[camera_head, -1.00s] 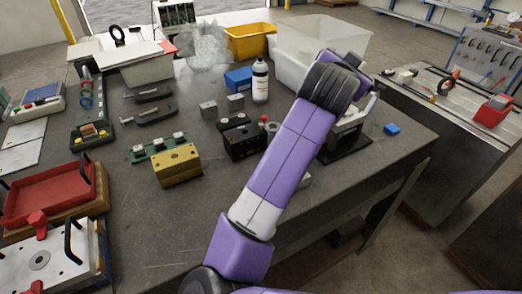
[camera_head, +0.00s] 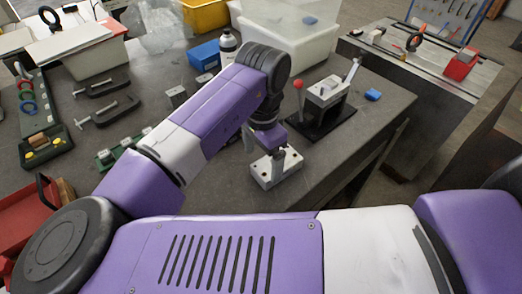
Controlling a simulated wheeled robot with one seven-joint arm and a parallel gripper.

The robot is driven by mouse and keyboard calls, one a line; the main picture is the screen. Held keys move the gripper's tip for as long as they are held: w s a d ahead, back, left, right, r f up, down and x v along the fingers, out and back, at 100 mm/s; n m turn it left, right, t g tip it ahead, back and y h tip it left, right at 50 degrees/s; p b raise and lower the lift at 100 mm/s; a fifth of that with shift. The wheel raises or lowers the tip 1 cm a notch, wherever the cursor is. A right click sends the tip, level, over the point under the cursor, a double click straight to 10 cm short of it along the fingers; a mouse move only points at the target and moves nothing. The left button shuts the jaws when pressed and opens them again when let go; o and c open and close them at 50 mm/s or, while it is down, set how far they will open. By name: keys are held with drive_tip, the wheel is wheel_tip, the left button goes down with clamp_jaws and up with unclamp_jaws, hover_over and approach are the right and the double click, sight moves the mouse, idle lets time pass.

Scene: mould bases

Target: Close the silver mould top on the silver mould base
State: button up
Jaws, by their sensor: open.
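A silver mould block (camera_head: 262,172), which looks like the silver mould base, sits on the grey table near its front edge. It has dark holes in its top. My gripper (camera_head: 276,160) points down right over this block, with its fingers at the block's top. The fingers are small here, and I cannot tell whether they touch it. A small grey metal block (camera_head: 177,97) lies further back, left of my arm; it may be the silver mould top, but I cannot tell. My arm covers much of the middle of the table.
A toggle device (camera_head: 328,92) on a black plate and a red-knobbed lever (camera_head: 299,85) stand close behind my gripper. A clear bin (camera_head: 290,35) stands at the back.

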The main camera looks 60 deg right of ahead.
sight(262, 170)
drive_tip(key=shift+f, duration=3)
clamp_jaws()
drive_tip(key=shift+r, duration=0.1)
drive_tip(key=shift+r+p, duration=0.2)
drive_tip(key=shift+p, duration=0.25)
drive_tip(key=shift+r+p, duration=1.25)
drive_tip(key=shift+r, duration=0.05)
